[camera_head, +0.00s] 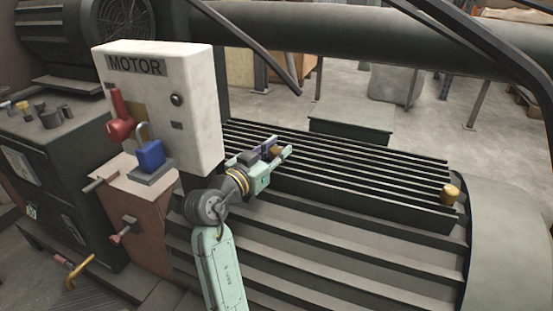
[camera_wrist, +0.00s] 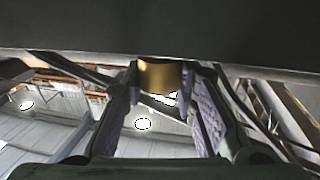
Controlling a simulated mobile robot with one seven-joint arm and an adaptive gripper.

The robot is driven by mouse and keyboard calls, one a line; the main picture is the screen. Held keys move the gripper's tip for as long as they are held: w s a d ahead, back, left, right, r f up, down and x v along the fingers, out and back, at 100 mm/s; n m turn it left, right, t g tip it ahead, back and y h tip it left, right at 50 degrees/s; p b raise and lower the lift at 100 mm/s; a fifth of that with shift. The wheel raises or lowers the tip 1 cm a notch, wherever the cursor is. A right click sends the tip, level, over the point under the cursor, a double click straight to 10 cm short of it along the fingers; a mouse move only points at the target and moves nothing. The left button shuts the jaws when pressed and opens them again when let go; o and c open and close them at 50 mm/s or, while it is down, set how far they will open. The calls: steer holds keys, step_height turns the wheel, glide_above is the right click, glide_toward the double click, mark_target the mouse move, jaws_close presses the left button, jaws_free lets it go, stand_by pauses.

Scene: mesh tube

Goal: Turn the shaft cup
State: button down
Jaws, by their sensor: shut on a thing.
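The shaft cup (camera_wrist: 158,76) is a short gold-brass cylinder under a dark edge at the top of the wrist view. My gripper (camera_wrist: 160,84) has its purple-padded fingers on either side of the cup, shut on it. In the head view, my gripper (camera_head: 279,150) reaches in from the lower left to the left end of the dark slatted part (camera_head: 350,178). Only a small brownish bit of the cup shows there between the fingers. Its turn angle cannot be told.
A second brass cup (camera_head: 450,194) sits at the right end of the slats. A white MOTOR box (camera_head: 195,110) with a red lever (camera_head: 120,120) and a blue padlock (camera_head: 150,154) stands close left of my gripper. Dark bars cross above.

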steer(key=shift+m+g+h+b, duration=0.65)
steer(key=shift+m+g+h, duration=0.05)
steer(key=shift+h, duration=0.1)
steer(key=shift+h, duration=0.3)
steer(key=c, duration=1.3)
jaws_free()
